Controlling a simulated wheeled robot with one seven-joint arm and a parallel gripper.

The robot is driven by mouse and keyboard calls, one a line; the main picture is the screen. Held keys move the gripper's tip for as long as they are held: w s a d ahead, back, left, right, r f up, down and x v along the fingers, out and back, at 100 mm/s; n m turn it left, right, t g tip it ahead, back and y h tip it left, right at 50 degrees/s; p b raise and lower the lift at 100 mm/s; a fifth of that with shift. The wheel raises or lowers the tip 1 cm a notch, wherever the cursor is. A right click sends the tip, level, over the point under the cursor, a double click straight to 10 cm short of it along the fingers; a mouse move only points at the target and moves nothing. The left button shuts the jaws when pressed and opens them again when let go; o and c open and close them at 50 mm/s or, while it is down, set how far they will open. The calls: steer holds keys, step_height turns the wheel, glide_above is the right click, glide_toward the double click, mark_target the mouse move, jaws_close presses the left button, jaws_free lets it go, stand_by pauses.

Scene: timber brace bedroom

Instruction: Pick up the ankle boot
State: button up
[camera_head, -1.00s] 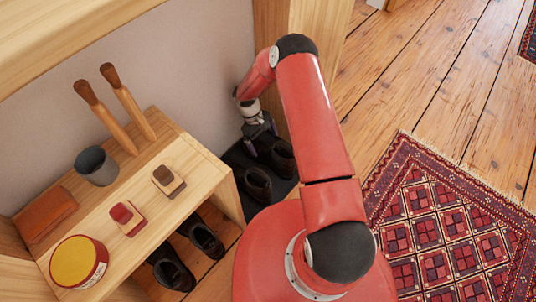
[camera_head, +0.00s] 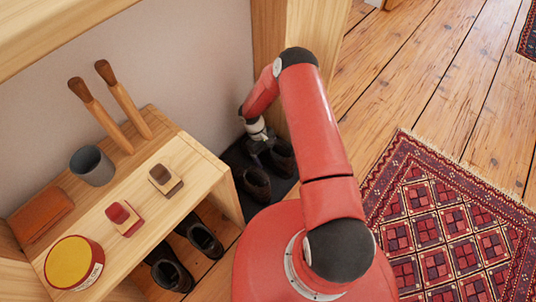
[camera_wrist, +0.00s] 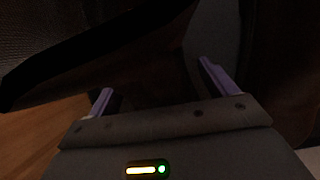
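A pair of dark ankle boots stands on a dark mat (camera_head: 238,160) at the wall: a near boot (camera_head: 257,184) and a far boot (camera_head: 284,158). My gripper (camera_head: 262,148) is low at the boots, close to the far boot and behind the near one; its fingertips are hard to see there. In the wrist view my gripper (camera_wrist: 155,80) has its two pale purple fingers well apart. I cannot tell whether a finger touches a boot.
A wooden bench (camera_head: 216,164) at left holds a grey cup (camera_head: 92,166), brushes, a yellow-lidded tin (camera_head: 74,262) and an orange-brown case (camera_head: 40,214). Dark shoes (camera_head: 170,276) sit under it. A timber post (camera_head: 270,60) stands beside the boots. A patterned rug (camera_head: 440,230) lies at right.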

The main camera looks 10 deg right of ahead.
steer(key=c, duration=1)
steer(key=shift+c, duration=0.3)
steer(key=shift+r, duration=0.15)
